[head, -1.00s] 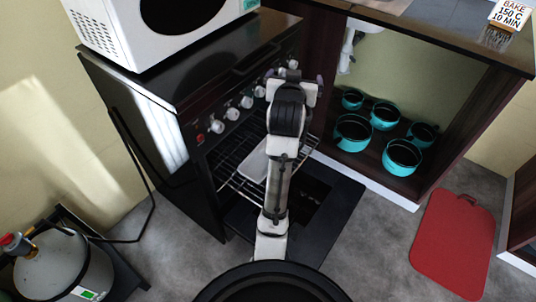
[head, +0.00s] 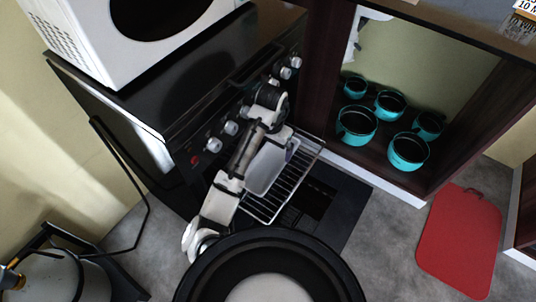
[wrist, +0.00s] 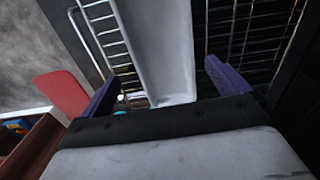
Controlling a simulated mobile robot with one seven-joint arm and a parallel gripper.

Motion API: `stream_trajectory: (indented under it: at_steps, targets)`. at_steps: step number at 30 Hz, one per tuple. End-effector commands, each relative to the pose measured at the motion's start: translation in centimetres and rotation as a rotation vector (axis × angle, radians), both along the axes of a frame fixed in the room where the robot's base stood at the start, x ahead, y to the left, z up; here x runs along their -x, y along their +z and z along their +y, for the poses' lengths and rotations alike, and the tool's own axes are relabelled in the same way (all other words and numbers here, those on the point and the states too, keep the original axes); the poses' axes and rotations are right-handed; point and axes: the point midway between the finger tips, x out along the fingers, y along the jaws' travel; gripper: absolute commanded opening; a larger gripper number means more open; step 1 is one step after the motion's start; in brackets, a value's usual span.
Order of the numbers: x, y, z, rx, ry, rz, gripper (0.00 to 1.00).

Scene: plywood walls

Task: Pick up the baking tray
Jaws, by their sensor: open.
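The baking tray (head: 266,168) is light grey and lies on the wire oven rack, which is pulled out of the dark oven. My arm crosses over its left part in the head view. In the wrist view the tray (wrist: 158,45) runs up from just beyond my gripper, lying between the two fingers in the picture. My gripper (wrist: 165,88) has purple fingers set wide apart, with nothing held. One finger also shows beside the tray in the head view. Whether the fingers are level with the tray is hard to tell.
The wire rack (head: 300,172) sticks out above the lowered oven door (head: 340,205). Several teal pots (head: 357,124) stand in the open cupboard at right. A red board (head: 458,240) lies on the floor. A white microwave (head: 125,35) sits on the stove.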

Motion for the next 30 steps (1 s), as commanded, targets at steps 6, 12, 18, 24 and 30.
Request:
stream_trajectory:
  at_steps: [6,12,18,24,30]
  targets:
    - [0.2,-2.3,0.0,-0.002,-0.002,0.011,1.0]
    - [0.1,-3.8,0.1,-0.002,-0.002,0.008,1.0]
    - [-0.1,-6.4,0.3,-0.004,0.001,0.01,1.0]
    - [-0.1,-7.7,0.2,-0.003,-0.002,0.006,1.0]
    - [-0.2,-7.6,0.2,-0.003,-0.002,0.006,0.9]
